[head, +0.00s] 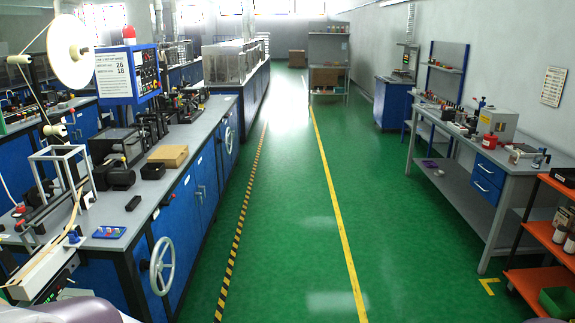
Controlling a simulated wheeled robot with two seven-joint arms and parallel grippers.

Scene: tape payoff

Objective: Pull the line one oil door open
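The long line bench (215,108) runs away from me on the left, with blue doors (205,175) along its aisle side. The blue doors look shut, and a pair of upright handles (200,192) shows on them. I cannot tell which one is the oil door, as no label on them is readable. Neither of my grippers shows in the head view. A grey rounded shape at the bottom left edge seems to be part of my own arm.
A white handwheel (162,266) sticks out from the bench's near end, and another handwheel (229,140) is farther along. The green aisle floor (290,220) is clear. A workbench (480,150) and an orange shelf rack (545,237) stand on the right.

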